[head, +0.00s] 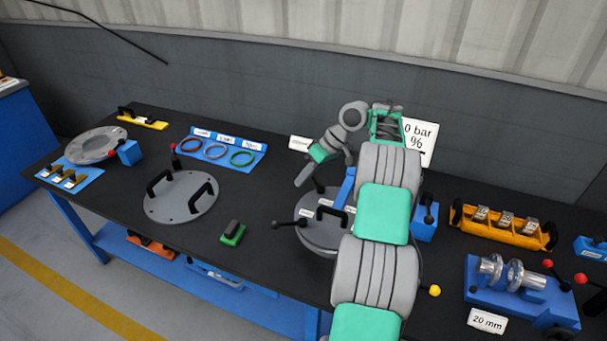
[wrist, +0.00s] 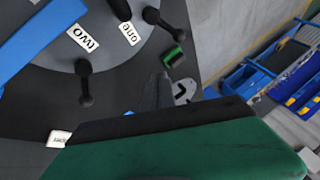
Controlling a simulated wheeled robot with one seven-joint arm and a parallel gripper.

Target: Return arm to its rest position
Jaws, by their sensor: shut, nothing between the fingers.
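My arm rises from the bottom of the head view and bends over at the top, to the left. My gripper (head: 303,177) hangs in the air above the back of the table, its fingers together and empty. In the wrist view the gripper (wrist: 155,95) shows as dark fingers beyond a green and black body. Below it is the round grey flanged shell (head: 318,240) with black handles and labels, partly hidden by my arm. In the wrist view the shell (wrist: 120,55) bears labels reading "one" and "two", with black-knobbed levers and a blue bar (wrist: 38,42).
The black table holds a round plate with two handles (head: 181,208), a green block (head: 233,233), a blue tray of rings (head: 222,145), an orange rack (head: 500,228) and a blue fixture (head: 545,300). A sign (head: 420,140) stands behind my arm.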

